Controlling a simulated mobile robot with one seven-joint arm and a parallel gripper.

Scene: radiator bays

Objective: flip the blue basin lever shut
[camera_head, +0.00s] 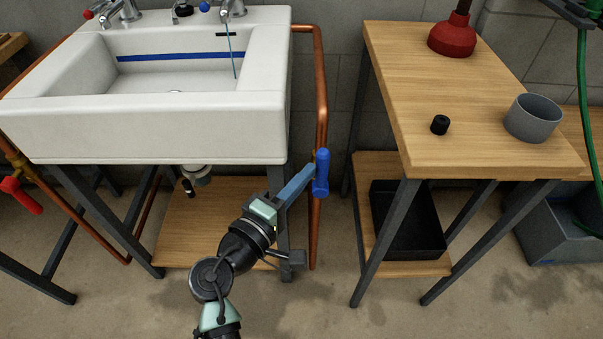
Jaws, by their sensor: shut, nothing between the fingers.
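The blue basin lever (321,173) is on the copper pipe (320,90) at the right of the white basin (150,135). Its blue grip stands nearly upright, roughly in line with the pipe. My gripper (309,171) comes up from the lower left, and its blue-grey fingers are shut with nothing between them. The fingertips are right at the lever's left side; I cannot tell whether they touch it. The fingers hide part of the valve behind. A thin blue stream (233,55) runs from the blue-marked tap (232,8) into the basin.
A red lever (20,196) is on another pipe at the far left. The basin's dark frame leg (284,235) stands close beside my gripper. To the right is a wooden bench (470,100) with a plunger (453,36), a black cap (440,124) and a grey cup (534,118).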

